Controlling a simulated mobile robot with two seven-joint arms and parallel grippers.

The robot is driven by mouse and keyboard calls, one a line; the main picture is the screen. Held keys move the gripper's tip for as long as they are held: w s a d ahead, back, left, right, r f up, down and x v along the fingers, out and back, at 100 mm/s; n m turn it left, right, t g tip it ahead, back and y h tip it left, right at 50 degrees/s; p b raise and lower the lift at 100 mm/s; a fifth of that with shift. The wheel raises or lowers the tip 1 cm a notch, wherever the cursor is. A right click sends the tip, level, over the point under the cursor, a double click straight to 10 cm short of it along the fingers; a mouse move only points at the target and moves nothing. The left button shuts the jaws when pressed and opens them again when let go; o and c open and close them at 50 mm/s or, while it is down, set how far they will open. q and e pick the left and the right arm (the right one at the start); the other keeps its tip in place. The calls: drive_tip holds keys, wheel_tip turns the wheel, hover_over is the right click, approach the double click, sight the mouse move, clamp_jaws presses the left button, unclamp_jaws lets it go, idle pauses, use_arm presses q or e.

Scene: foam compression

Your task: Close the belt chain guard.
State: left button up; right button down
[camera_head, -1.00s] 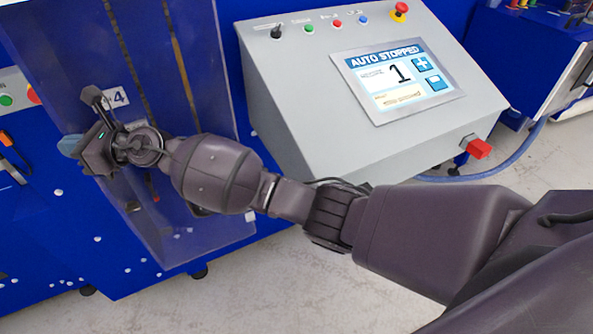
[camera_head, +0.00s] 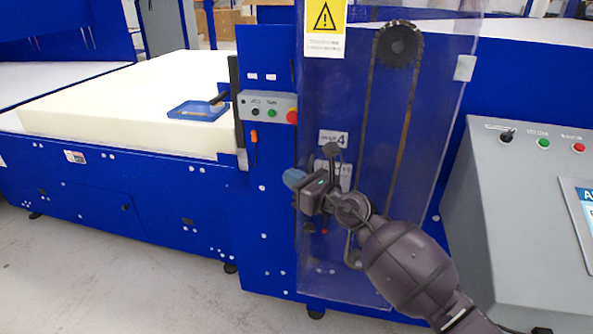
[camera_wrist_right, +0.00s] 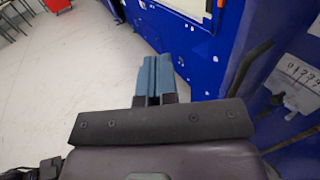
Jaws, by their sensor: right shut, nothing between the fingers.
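The belt chain guard (camera_head: 440,110) is a tall clear panel in front of the chain and its dark sprocket (camera_head: 399,45) on the blue machine. A yellow warning sign is at its upper left, and a small pale block (camera_head: 464,68) is at its upper right edge. I cannot tell whether the guard sits flush. My right gripper (camera_head: 294,179) is at the guard's left edge, below the label with a 4, its blue fingertips pointing left. In the right wrist view its fingers (camera_wrist_right: 153,78) are together and empty. Contact with the guard is unclear. My left gripper is out of view.
A grey control console (camera_head: 500,220) stands at the right, close to my right arm. A button box (camera_head: 268,109) is left of the guard. A large cream foam block (camera_head: 110,105) with a blue tray (camera_head: 198,110) lies further left. The floor at front left is clear.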

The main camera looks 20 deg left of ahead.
drive_tip(key=shift+s+d+m+p, duration=0.65)
drive_tip(key=shift+s+p, duration=1.2)
drive_tip(key=shift+s, duration=1.8)
drive_tip(key=s+d+f+m+t+h, duration=0.1)
drive_tip(key=d+f+m+t+h, duration=0.3)
drive_tip(key=d+m, duration=0.55)
drive_tip(key=s+d+f+m+t+h, duration=0.25)
drive_tip(key=d+f+m, duration=0.25)
drive_tip(key=d+m, duration=0.5)
drive_tip(key=d+f+m+t+h, duration=0.3)
drive_tip(key=d+f+m+h, duration=0.15)
drive_tip(key=d+m, duration=0.5)
use_arm(q)
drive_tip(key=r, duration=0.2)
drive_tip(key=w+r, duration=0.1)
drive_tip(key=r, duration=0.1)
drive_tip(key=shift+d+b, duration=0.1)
drive_tip(key=shift+b, duration=0.25)
use_arm(e)
drive_tip(key=s+d+f+m+g+h, duration=0.2)
drive_tip(key=s+d+f+m, duration=0.4)
drive_tip(key=s+d+m, duration=0.2)
drive_tip(key=s+d+f+m+g+h, duration=0.3)
drive_tip(key=s+d+f+m, duration=0.3)
drive_tip(key=s+d+m, duration=0.3)
drive_tip(key=shift+s+f+m+h, duration=0.35)
drive_tip(key=shift+s+m, duration=0.2)
drive_tip(key=shift+s, duration=0.4)
